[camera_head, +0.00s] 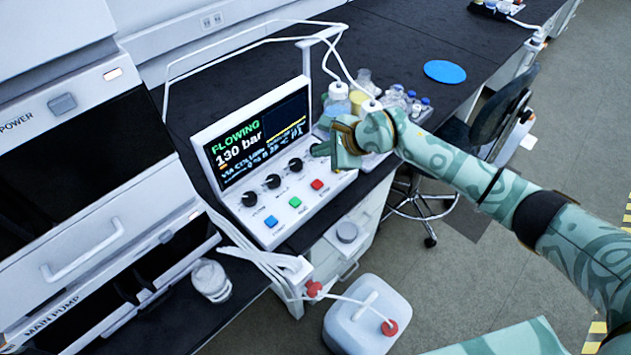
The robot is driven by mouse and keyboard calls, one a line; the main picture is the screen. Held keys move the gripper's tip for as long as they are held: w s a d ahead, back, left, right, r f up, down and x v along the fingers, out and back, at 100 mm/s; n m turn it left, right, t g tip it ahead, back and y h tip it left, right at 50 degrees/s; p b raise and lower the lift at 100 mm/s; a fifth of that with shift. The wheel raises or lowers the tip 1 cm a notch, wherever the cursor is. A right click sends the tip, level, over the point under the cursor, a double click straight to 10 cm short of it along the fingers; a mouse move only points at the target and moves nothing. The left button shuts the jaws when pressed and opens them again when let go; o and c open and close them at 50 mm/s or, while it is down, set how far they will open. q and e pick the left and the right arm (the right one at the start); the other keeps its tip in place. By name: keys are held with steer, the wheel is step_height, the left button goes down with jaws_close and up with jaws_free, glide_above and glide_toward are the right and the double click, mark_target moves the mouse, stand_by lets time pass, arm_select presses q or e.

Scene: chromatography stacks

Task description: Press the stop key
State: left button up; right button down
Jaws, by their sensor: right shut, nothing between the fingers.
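A white control panel (240,215) stands on the dark bench, with a screen (252,140) reading "FLOWING 130 bar". Along its sloped front are a blue key (271,221), a green key (295,202) and a red key (317,184), with black knobs behind them. The key labels are too small to read. My right gripper (318,150) is shut and empty. Its fingertips are at the panel's right end, just above the red key in the picture and apart from it. My left gripper is not in view.
Bottles (338,100) and vials stand in a tray behind my right gripper. A white jug (366,315) stands on the floor. A blue disc (445,71) lies on clear bench, with a chair (490,120) beside it.

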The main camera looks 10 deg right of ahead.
steer(key=b, duration=0.6)
glide_above(321, 185)
step_height(321, 185, down, 8)
steer(key=shift+r, duration=0.1)
steer(key=shift+f, duration=0.55)
steer(key=shift+f, duration=0.1)
stand_by(1.2)
steer(key=shift+f, duration=0.3)
steer(key=shift+f+b, duration=0.5)
stand_by(0.6)
stand_by(0.4)
steer(key=shift+r+p, duration=0.75)
steer(key=shift+r, duration=0.2)
